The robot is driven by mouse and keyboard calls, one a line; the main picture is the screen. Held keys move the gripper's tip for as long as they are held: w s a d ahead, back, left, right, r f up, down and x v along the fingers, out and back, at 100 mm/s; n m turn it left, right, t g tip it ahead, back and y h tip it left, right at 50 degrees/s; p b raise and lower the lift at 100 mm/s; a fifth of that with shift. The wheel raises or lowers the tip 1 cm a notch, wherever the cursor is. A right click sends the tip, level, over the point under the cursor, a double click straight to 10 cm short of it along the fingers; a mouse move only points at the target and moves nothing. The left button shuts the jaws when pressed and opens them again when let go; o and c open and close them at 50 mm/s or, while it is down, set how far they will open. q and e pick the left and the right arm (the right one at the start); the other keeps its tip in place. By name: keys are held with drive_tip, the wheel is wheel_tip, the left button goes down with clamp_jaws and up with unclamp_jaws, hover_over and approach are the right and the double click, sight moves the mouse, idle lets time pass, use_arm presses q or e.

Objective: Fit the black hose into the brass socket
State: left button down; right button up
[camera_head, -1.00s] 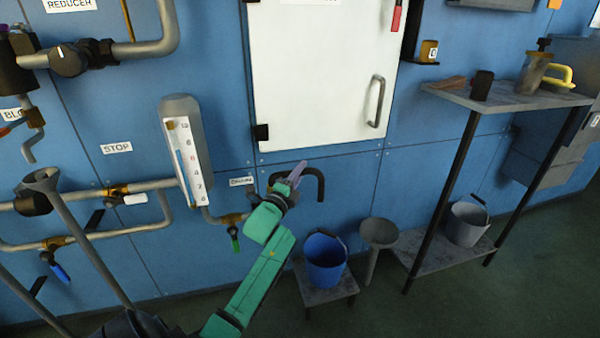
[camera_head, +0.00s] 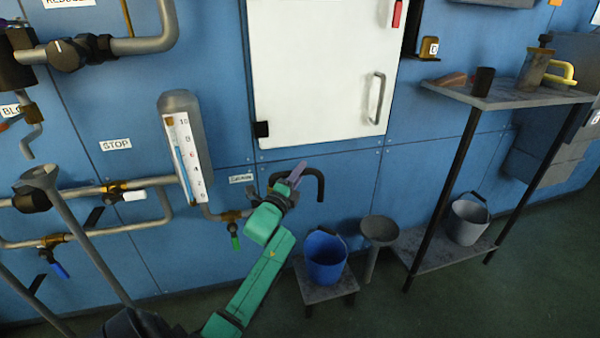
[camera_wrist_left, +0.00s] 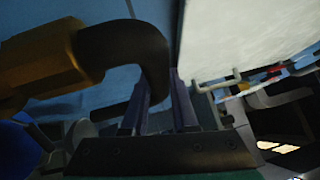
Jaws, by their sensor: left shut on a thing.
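The black hose (camera_head: 320,181) is a short hooked piece below the white cabinet door, its right end hanging down. My left gripper (camera_head: 296,174), with purple fingers on a green arm, is at the hose and shut on it. In the left wrist view the hose (camera_wrist_left: 130,45) bends down between the fingers (camera_wrist_left: 160,105). The brass socket (camera_wrist_left: 40,65) shows large there at the left, with the hose's end against or in it; I cannot tell which. My right gripper is not in view.
A blue bucket (camera_head: 325,262) on a low stool (camera_head: 312,292) and a grey funnel (camera_head: 379,232) stand below and to the right. A gauge (camera_head: 185,150) and pipes are on the wall at the left. A shelf (camera_head: 505,97) stands at the right.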

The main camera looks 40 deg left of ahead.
use_arm(q)
drive_tip(key=shift+f+b, duration=1)
drive_tip(key=shift+f, duration=0.4)
drive_tip(key=c, duration=0.6)
unclamp_jaws()
drive_tip(key=shift+r, duration=0.1)
drive_tip(key=p+v, duration=0.3)
drive_tip(key=v, duration=1.1)
drive_tip(key=shift+s, duration=0.3)
drive_tip(key=shift+d, duration=0.15)
